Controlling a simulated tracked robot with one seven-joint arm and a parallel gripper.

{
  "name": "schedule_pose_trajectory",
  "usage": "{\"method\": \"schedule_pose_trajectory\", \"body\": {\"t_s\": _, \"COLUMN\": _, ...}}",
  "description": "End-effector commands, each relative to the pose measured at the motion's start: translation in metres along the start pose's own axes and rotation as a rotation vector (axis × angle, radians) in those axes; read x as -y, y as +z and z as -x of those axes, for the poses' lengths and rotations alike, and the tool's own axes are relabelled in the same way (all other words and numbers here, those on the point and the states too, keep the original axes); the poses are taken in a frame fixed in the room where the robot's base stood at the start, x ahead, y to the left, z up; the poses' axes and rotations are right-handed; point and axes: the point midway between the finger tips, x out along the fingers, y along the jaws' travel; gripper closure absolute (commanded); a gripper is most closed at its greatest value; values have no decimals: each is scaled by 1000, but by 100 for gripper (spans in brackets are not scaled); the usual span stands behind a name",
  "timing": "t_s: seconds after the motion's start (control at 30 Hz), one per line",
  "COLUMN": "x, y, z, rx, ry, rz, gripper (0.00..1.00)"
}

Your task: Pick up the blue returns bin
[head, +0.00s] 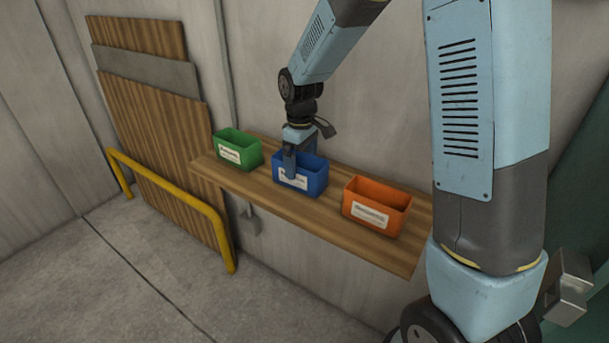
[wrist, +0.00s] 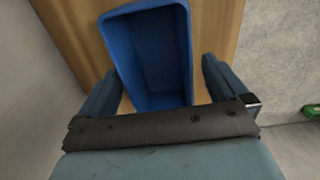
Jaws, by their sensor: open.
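The blue bin (head: 314,181) stands upright on a wooden wall shelf (head: 248,186), in the middle of three bins, with a white label on its front. My gripper (head: 290,166) is over it, pointing down, with one finger in front of the bin's label side. In the wrist view the blue bin (wrist: 152,60) is open-topped and looks empty. My gripper's fingers (wrist: 160,88) are spread apart, one on each side of the bin's near part. Whether either finger touches the bin I cannot tell.
A green bin (head: 238,150) stands to the left on the shelf and an orange bin (head: 377,206) to the right, with bare shelf between. The wall is close behind. A yellow rail (head: 180,193) and leaning boards (head: 150,120) are at the left.

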Motion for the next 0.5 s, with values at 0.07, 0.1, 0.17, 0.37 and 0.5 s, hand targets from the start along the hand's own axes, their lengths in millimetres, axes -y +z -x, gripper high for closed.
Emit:
{"method": "schedule_pose_trajectory", "body": {"t_s": 0.07, "x": 0, "y": -3, "z": -12, "rx": 3, "ry": -2, "rz": 1, "gripper": 0}}
{"method": "schedule_pose_trajectory", "body": {"t_s": 0.1, "x": -1, "y": -4, "z": -18, "rx": 3, "ry": -2, "rz": 1, "gripper": 0}}
{"method": "schedule_pose_trajectory", "body": {"t_s": 0.17, "x": -1, "y": -6, "z": -25, "rx": 2, "ry": -1, "rz": 1, "gripper": 0}}
{"method": "schedule_pose_trajectory", "body": {"t_s": 0.37, "x": -2, "y": -6, "z": -41, "rx": 0, "ry": 0, "rz": 0, "gripper": 0}}
{"method": "schedule_pose_trajectory", "body": {"t_s": 0.5, "x": -2, "y": -6, "z": -43, "rx": 0, "ry": 0, "rz": 0, "gripper": 0}}
